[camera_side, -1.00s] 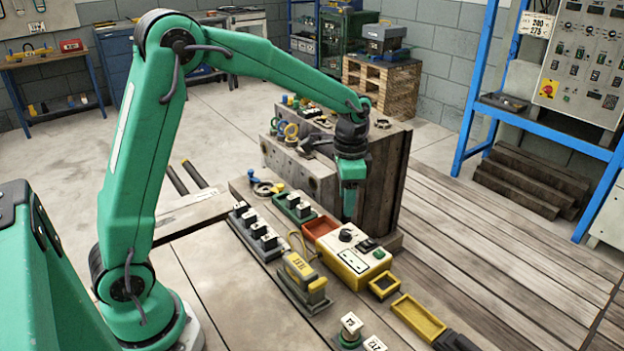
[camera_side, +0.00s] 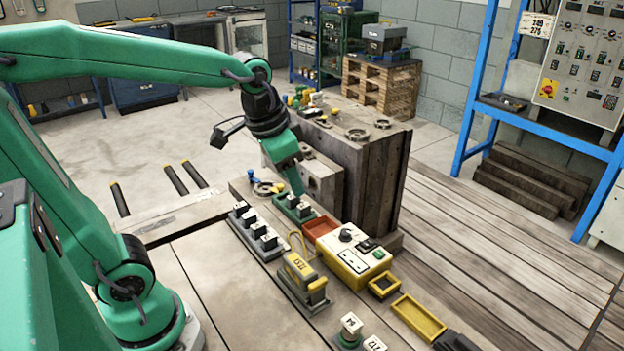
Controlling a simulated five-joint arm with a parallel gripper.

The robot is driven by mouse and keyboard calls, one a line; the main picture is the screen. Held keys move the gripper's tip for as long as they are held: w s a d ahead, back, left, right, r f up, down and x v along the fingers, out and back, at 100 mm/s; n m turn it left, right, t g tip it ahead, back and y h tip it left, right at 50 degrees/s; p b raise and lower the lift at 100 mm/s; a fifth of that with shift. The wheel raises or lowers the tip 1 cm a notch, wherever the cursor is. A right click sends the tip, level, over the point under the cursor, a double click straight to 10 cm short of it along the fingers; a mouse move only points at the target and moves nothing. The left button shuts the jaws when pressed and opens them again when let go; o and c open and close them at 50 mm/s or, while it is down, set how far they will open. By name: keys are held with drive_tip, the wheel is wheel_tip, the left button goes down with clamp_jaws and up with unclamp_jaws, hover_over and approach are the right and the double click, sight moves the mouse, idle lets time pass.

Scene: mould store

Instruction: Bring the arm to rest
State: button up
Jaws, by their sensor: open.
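My gripper (camera_side: 296,186) is at the end of my green arm, tilted down and to the right. It is open, and I see nothing held in it. Its tip shows just above the green tray (camera_side: 308,217), which holds small dark blocks with white labels. I cannot tell whether the tip touches anything there. My arm is bent, with its upper link reaching out of the picture at the left.
A dark rack of labelled blocks (camera_side: 254,238), an orange-red tray (camera_side: 319,227), a yellow control box (camera_side: 352,263) and a yellow tester (camera_side: 301,270) crowd the bench. A large worn block (camera_side: 372,175) stands behind. A yellow tray (camera_side: 418,318) lies at front right.

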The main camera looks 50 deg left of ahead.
drive_tip(key=s+n+t, duration=0.2)
drive_tip(key=s, duration=0.6)
drive_tip(key=shift+s, duration=0.2)
drive_tip(key=shift+a, duration=0.1)
drive_tip(key=shift+c, duration=0.5)
